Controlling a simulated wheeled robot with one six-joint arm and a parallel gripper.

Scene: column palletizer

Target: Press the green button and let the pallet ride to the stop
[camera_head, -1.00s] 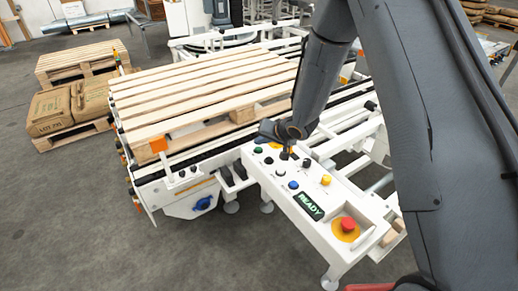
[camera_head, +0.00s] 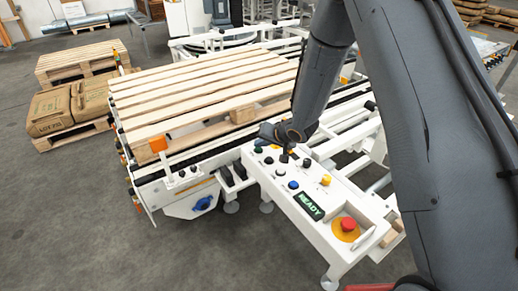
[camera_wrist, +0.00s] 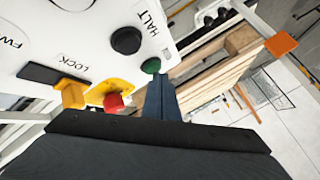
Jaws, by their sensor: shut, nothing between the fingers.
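The green button (camera_wrist: 150,66) shows in the wrist view near the HALT label, right at the tips of my gripper (camera_wrist: 158,80). I cannot tell whether the tips touch it. In the head view my gripper (camera_head: 284,157) points down over the upper end of the white control panel (camera_head: 318,233), shut with nothing between its fingers. The wooden pallet (camera_head: 195,88) lies on the white conveyor behind the panel. The panel's display (camera_head: 309,206) is lit and appears to read READY. My wrist and fingers hide part of the panel.
A red stop knob (camera_head: 348,224) on a yellow base is at the panel's near end. Yellow (camera_head: 326,180), blue (camera_head: 293,185) and black knobs sit between. Brown sacks (camera_head: 68,108) on a pallet and another pallet (camera_head: 82,62) stand at left. The floor in front is clear.

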